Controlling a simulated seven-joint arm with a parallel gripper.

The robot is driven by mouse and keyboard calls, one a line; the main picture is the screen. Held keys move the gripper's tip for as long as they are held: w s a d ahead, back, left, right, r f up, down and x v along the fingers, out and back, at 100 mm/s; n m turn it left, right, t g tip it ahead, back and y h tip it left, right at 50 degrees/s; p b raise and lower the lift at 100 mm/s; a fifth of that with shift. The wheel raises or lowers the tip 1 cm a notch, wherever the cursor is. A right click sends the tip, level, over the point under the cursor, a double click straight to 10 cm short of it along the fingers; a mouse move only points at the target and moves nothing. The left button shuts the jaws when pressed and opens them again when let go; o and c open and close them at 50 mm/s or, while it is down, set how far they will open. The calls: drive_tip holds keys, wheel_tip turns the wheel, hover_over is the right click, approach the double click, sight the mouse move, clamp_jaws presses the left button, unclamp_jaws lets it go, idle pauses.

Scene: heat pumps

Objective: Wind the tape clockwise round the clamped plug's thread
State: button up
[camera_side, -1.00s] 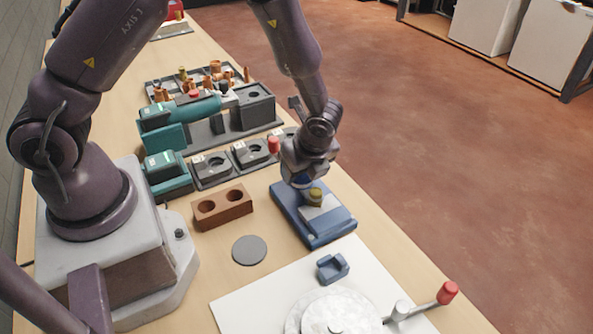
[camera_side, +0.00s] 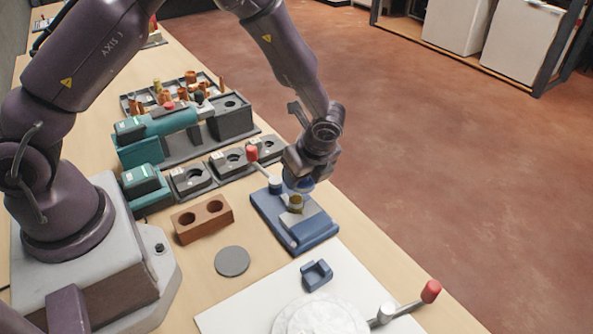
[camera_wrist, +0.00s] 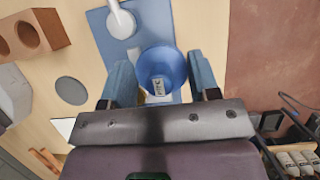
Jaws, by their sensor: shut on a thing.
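The brass plug (camera_side: 296,203) stands upright in the blue clamp fixture (camera_side: 318,234) near the table's right edge. My gripper (camera_side: 303,184) is just above and slightly behind it. Its fingers (camera_wrist: 162,80) are shut on a blue round tape spool (camera_wrist: 162,68), seen from above in the wrist view with a small pale marking inside. A bit of blue shows under the gripper in the side view. Whether any tape lies on the thread is too small to tell.
The clamp's lever with a red knob (camera_side: 252,153) rises behind the plug. A brown two-hole block (camera_side: 203,219) and a grey disc (camera_side: 232,261) lie left. A small blue cradle (camera_side: 316,275) is in front on a white sheet. Teal tools (camera_side: 140,152) stand behind.

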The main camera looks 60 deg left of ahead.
drive_tip(key=shift+w+d, duration=0.45)
drive_tip(key=shift+d, duration=0.25)
drive_tip(key=shift+w+d, duration=0.1)
drive_tip(key=shift+d, duration=1.05)
drive_tip(key=shift+s+d, duration=0.35)
drive_tip(key=shift+d, duration=0.4)
drive_tip(key=shift+s+d, duration=0.35)
drive_tip(key=shift+d, duration=0.35)
drive_tip(key=shift+s+d, duration=0.6)
drive_tip(key=shift+s, duration=0.25)
drive_tip(key=shift+s+d, duration=0.1)
drive_tip(key=shift+s, duration=1.55)
drive_tip(key=shift+s+a, duration=0.8)
drive_tip(key=shift+s, duration=0.2)
